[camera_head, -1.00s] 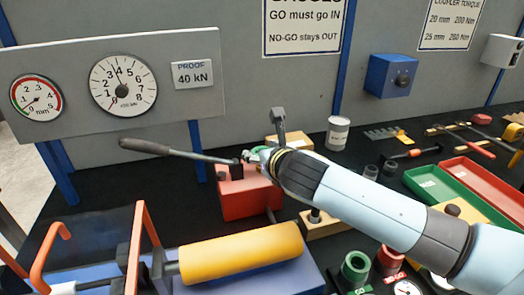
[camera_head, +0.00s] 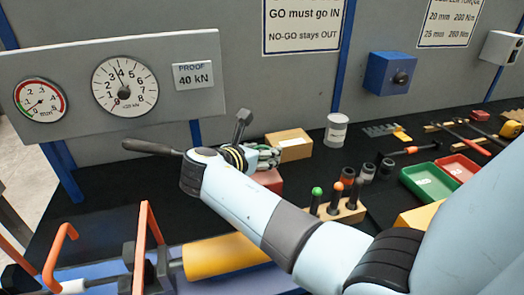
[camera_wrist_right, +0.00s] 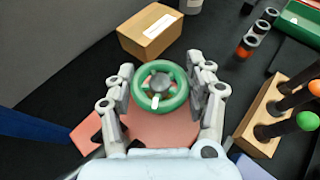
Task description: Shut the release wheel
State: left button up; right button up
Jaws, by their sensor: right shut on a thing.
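The release wheel (camera_wrist_right: 160,85) is a small green ring with a grey hub and a pale mark on its near rim, on top of the red pump block (camera_wrist_right: 158,127). My right gripper (camera_wrist_right: 165,82) has a finger on each side of the wheel, shut on its rim. In the head view my right gripper (camera_head: 264,157) is at the red block (camera_head: 268,184), which my arm mostly hides, along with most of the wheel. The pump's lever with a dark grip (camera_head: 150,147) sticks out left. My left gripper is not in view.
A cardboard box (camera_head: 289,145) stands just behind the wheel. A wooden block with several coloured-top pins (camera_head: 335,207) is close on the right. A yellow cylinder (camera_head: 222,256) lies in front. The large dial (camera_head: 125,85) has its needle near 4.

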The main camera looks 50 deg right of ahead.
jog(key=shift+m+g+h, duration=0.3)
jog(key=shift+m+g, duration=0.8)
jog(key=shift+g, duration=0.1)
jog(key=o, duration=1.2)
jog(key=shift+r, duration=5)
